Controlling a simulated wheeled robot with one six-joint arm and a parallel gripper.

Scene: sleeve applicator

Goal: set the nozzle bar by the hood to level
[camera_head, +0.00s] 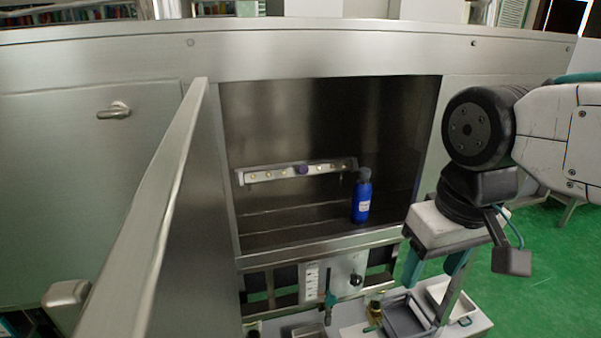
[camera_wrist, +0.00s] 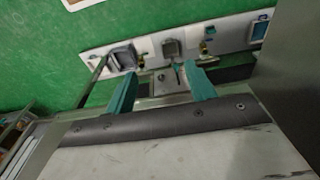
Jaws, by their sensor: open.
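My gripper (camera_head: 452,268) hangs at the right, outside the hood, apart from the bar and pointing down. In the wrist view my gripper's two green fingers (camera_wrist: 160,90) stand apart with nothing between them. The nozzle bar does not show in the wrist view.
A blue bottle (camera_head: 361,198) stands inside the hood by the bar's right end. An open door panel (camera_head: 170,200) juts out at the hood's left. Below is a white shelf (camera_head: 350,330) with grey trays (camera_head: 405,318) and small bottles. Green floor is clear at the right.

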